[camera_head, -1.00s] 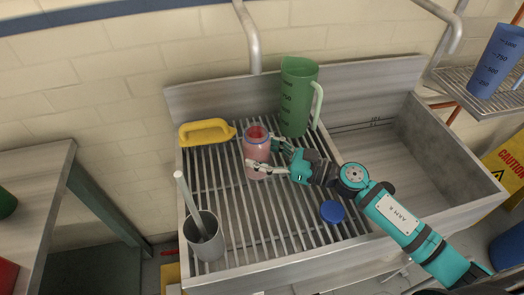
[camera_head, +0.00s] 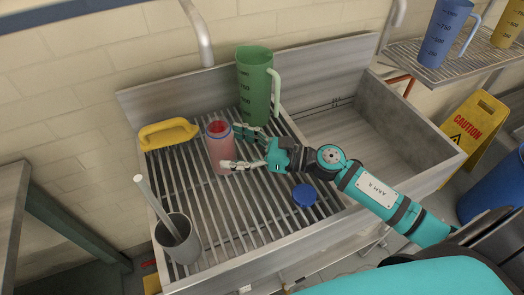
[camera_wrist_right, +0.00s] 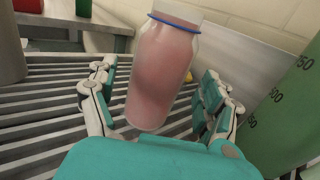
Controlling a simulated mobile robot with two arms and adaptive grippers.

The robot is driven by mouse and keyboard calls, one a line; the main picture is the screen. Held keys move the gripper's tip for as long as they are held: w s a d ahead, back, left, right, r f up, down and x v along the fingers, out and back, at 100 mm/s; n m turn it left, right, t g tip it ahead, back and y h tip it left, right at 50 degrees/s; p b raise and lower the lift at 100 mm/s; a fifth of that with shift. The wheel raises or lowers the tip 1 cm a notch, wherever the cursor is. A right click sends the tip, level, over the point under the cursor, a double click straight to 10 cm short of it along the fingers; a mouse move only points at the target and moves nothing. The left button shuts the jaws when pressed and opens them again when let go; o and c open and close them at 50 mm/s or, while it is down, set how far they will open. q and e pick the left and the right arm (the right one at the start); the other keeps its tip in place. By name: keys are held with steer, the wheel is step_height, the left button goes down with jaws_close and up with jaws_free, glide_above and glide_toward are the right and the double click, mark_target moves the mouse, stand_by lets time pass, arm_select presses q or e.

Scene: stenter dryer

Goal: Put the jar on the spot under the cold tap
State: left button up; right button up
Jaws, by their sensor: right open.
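The jar (camera_head: 219,152) is clear with pink contents and a blue ring at its neck. It stands upright on the slatted drainboard (camera_head: 240,235) of the sink unit. My right gripper (camera_head: 231,148) is open, with a finger on either side of the jar. In the wrist view the jar (camera_wrist_right: 163,75) is between the spread fingers (camera_wrist_right: 160,100), with gaps beside it. A tap pipe (camera_head: 200,35) hangs above the drainboard's back and another pipe (camera_head: 396,18) is above the basin; I cannot tell which is cold. No marked spot is distinguishable. My left gripper is out of view.
A green measuring jug (camera_head: 253,88) stands close behind the jar, to its right. A yellow-handled tool (camera_head: 168,133) lies back left, a grey cup with a rod (camera_head: 178,242) front left. A blue lid (camera_head: 304,195) lies right of the jar. The basin (camera_head: 345,130) is empty.

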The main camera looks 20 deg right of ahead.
steer(key=b+v, duration=0.2)
steer(key=v, duration=0.6)
steer(key=shift+s+d+f+b, duration=0.15)
steer(key=shift+s+d+b, duration=0.1)
steer(key=shift+b, duration=0.15)
steer(key=shift+s+d, duration=0.35)
steer(key=shift+d, duration=0.1)
